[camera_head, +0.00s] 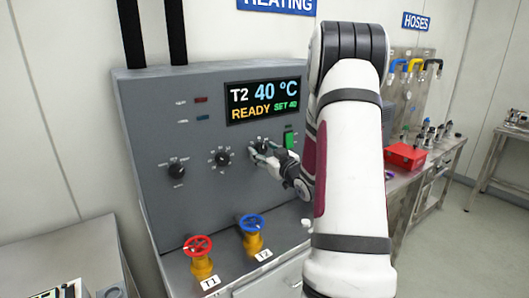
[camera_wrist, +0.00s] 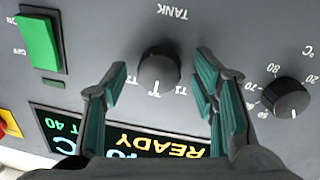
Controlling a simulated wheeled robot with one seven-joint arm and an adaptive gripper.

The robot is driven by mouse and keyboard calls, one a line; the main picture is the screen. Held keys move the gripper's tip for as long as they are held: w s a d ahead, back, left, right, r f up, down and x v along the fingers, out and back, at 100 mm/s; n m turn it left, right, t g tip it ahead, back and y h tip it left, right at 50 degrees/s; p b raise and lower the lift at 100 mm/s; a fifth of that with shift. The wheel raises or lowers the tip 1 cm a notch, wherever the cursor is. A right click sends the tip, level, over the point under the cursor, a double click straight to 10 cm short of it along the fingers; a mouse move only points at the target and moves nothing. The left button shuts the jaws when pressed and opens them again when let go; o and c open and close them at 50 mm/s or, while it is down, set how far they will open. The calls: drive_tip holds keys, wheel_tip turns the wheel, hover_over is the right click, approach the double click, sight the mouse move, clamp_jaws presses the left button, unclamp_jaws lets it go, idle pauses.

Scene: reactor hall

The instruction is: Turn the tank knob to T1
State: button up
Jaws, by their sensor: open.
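The tank knob (camera_wrist: 158,70) is a round black knob under an upside-down TANK label in the wrist view. Its white mark points down there, toward the middle of the T labels. The display (camera_head: 263,102) reads T2, 40 °C, READY, SET 40. My gripper (camera_wrist: 161,74) is open, with one finger on each side of the knob. Small gaps show between fingers and knob; contact cannot be made out. In the head view my gripper (camera_head: 268,157) is at the panel and partly covers the tank knob (camera_head: 262,146).
A temperature knob (camera_wrist: 285,98) sits close beside one finger. A green switch (camera_wrist: 40,42) lies on the other side. Further black knobs (camera_head: 222,158) are on the grey panel (camera_head: 150,120). Red (camera_head: 198,246) and blue (camera_head: 252,223) valve wheels stand below.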

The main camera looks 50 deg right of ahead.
drive_tip(key=shift+c, duration=0.6)
drive_tip(key=c, duration=1.1)
drive_tip(key=shift+o, duration=0.2)
drive_tip(key=shift+n, duration=0.3)
drive_tip(key=n+b, duration=0.2)
drive_tip(key=n, duration=0.2)
drive_tip(key=shift+f+n, duration=0.1)
drive_tip(key=shift+n, duration=0.2)
drive_tip(key=shift+n+t+b, duration=0.3)
drive_tip(key=shift+n+b, duration=1)
drive_tip(key=shift+n, duration=1.3)
drive_tip(key=o, duration=1.2)
